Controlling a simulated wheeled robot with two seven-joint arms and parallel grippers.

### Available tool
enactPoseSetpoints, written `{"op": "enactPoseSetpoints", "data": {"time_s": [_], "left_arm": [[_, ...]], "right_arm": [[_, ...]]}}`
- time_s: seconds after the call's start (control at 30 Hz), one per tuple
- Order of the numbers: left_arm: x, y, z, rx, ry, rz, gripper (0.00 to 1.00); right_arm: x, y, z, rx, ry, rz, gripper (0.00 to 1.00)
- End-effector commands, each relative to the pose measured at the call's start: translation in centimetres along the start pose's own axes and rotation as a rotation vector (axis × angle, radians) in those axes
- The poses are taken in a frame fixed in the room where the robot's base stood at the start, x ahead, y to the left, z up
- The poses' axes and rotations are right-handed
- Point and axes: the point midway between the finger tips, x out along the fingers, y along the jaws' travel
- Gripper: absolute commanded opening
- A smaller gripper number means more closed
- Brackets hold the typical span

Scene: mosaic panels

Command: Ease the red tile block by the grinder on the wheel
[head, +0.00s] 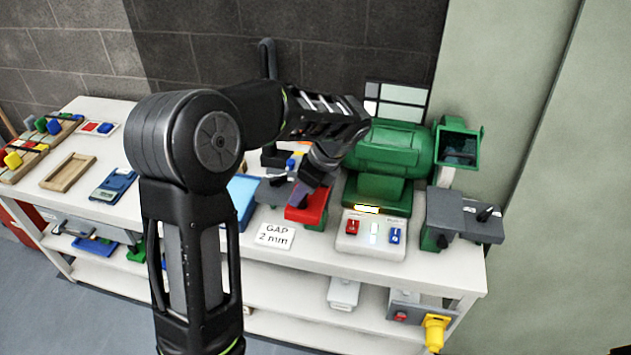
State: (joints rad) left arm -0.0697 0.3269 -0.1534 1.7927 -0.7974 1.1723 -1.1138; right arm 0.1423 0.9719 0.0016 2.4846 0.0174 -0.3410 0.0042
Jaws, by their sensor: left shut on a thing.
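The green grinder (395,150) stands at the back right of the white bench. Its right wheel guard (459,146) shows; its left wheel is hidden behind my left gripper. My left gripper (303,188) points down at the left end of the grinder and is shut on the red tile block (312,207). The block is at the grey rest left of the grinder; I cannot tell whether it touches the rest or the wheel. My right gripper is not in view.
A switch box (370,236) with red and blue buttons stands in front of the grinder. A card (274,236) reads "GAP 2 mm". A wooden tray (67,172), a blue scale (114,185) and a rack of coloured blocks (35,140) are at the left. A grey rest (465,214) is at the right.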

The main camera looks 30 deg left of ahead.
Motion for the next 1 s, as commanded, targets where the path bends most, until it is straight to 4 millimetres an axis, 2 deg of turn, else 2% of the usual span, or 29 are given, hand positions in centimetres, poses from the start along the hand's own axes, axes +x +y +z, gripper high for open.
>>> {"op": "enactPoseSetpoints", "data": {"time_s": [0.57,1.0], "left_arm": [[-0.4,0.7,0.0,0.000,0.000,-0.003,0.00],[-1.7,3.9,-0.1,0.000,0.000,-0.005,0.00]], "right_arm": [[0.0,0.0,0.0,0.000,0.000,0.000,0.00],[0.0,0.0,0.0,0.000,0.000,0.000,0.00]]}}
